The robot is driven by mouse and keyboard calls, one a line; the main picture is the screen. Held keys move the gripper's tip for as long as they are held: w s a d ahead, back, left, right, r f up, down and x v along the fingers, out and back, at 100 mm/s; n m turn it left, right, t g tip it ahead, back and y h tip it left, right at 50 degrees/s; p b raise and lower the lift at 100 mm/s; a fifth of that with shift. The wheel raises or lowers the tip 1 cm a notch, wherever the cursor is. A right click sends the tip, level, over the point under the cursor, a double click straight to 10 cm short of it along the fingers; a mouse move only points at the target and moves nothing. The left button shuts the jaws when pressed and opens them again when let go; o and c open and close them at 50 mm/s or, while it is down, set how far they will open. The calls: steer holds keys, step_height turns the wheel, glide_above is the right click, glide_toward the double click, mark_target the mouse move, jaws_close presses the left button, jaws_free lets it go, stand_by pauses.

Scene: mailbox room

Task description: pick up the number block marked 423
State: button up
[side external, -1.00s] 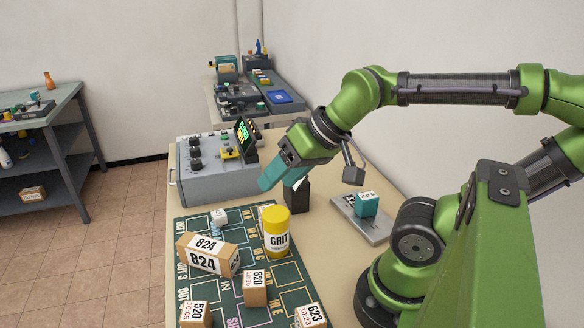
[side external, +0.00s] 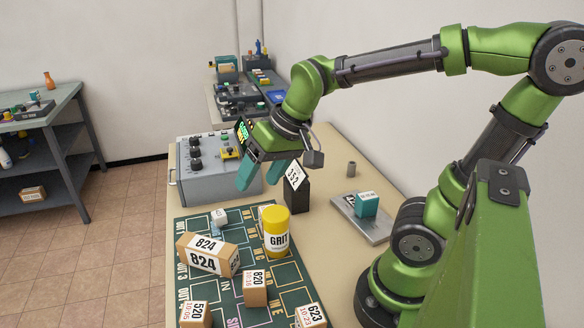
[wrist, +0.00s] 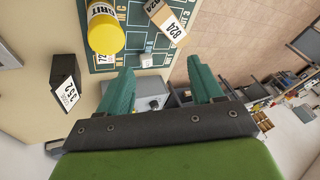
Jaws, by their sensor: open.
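I cannot read 423 on any block in these views. A small white block (side external: 219,216) lies at the far edge of the green mat; its marking is too small to read. Another pale block, mostly hidden behind the yellow GRIT can, shows part of a number, "72", in the wrist view (wrist: 102,58). A teal cube (side external: 367,205) with an unreadable label sits on a grey plate at the right. My gripper (side external: 259,180) is open and empty, with teal fingers pointing down in front of the grey control box. It also shows in the wrist view (wrist: 162,82).
A black block marked 352 (side external: 297,194) stands close right of my fingers. The yellow GRIT can (side external: 276,232) stands on the mat (side external: 225,296). Cardboard blocks 824 (side external: 207,255), 820 (side external: 255,289), 520 (side external: 194,315) and 623 (side external: 310,316) lie nearer. The control box (side external: 207,170) borders the far side.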

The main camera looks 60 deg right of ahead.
mark_target(219, 213)
steer(key=w+d+f+m+g+h, duration=0.1)
steer(key=w+d+f+g, duration=0.2)
steer(key=w, duration=0.6)
steer(key=w+d+f+m+g+h, duration=0.1)
steer(key=w+d+f+g, duration=0.15)
steer(key=w, duration=0.65)
steer(key=shift+t, duration=0.25)
steer(key=f, duration=1.6)
steer(key=shift+s+f, duration=0.15)
steer(key=shift+s, duration=0.05)
steer(key=shift+c, duration=0.2)
steer(key=c, duration=1)
